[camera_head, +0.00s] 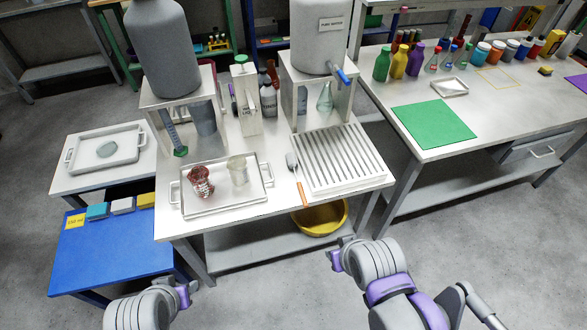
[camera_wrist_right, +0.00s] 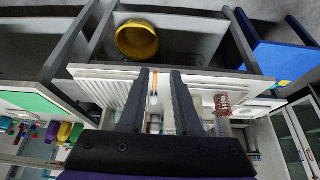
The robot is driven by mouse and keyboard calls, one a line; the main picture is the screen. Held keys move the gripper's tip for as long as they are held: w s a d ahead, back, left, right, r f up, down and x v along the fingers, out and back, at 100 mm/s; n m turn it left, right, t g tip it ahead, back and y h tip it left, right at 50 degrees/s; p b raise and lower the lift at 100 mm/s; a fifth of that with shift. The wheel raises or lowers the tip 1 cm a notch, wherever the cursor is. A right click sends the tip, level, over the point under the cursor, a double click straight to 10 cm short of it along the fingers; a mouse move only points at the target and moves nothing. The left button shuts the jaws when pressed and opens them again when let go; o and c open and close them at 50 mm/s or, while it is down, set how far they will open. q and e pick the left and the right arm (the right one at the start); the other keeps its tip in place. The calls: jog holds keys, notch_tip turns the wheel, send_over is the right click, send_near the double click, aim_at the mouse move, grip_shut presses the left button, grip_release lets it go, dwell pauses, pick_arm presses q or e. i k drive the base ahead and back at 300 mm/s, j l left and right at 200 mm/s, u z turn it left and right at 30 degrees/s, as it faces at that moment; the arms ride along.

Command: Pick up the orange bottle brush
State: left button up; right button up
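The orange bottle brush lies on the front of the metal table, with its orange handle (camera_head: 302,194) toward the front edge and its grey bristle head (camera_head: 291,161) toward the back. It rests between the tray and the slatted rack. In the right wrist view the orange handle (camera_wrist_right: 154,84) shows small between my fingers, some way beyond them. My right gripper (camera_head: 337,258) is in front of the table, apart from the brush; its fingers are open and empty in the wrist view (camera_wrist_right: 160,74). My left gripper (camera_head: 190,293) is low at the left; its fingers are unclear.
A slatted rack (camera_head: 338,178) stands right of the brush. A handled tray (camera_head: 216,208) with a red-patterned glass (camera_head: 201,182) and a clear beaker (camera_head: 237,171) is left. A yellow basin (camera_head: 320,218) sits on the shelf below. A blue table (camera_head: 110,250) is at left.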

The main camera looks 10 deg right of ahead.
aim_at(291, 160)
jog(key=i+l, duration=0.15)
jog(key=l, duration=0.15)
jog(key=i+l, duration=0.35)
jog(key=l, duration=0.25)
jog(key=i+l+u, duration=0.2)
jog(key=l+u, duration=0.25)
jog(key=i+l+u, duration=0.2)
jog(key=l, duration=0.15)
jog(key=k+u, duration=0.1)
jog(key=u, duration=0.45)
